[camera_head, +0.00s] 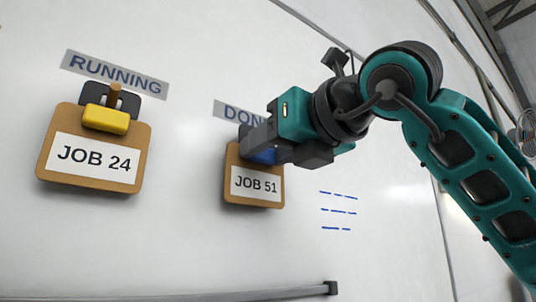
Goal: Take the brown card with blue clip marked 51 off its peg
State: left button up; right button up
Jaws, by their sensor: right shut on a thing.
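The brown card marked JOB 51 (233,190) is at the wall board under the DONE label, its white paper facing me. Its blue clip (263,156) shows only in part. My right gripper (256,147) comes in from the right and is shut on the card at its clip. The gripper hides the card's top right part and any peg there. I cannot tell whether the card is still on its peg. My left gripper is out of view.
Blue marks (338,211) are on the white board (180,235). A rail (270,293) runs along the bottom.

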jog(key=b+v, duration=0.2)
jog(key=v, duration=1.6)
jog(key=shift+r+p, duration=0.35)
jog(key=shift+r+v, duration=0.2)
jog(key=shift+v, duration=0.9)
jog(key=shift+r+v, duration=0.2)
jog(key=shift+v, duration=0.95)
jog(key=shift+s, duration=0.1)
jog(key=shift+v, duration=2.9)
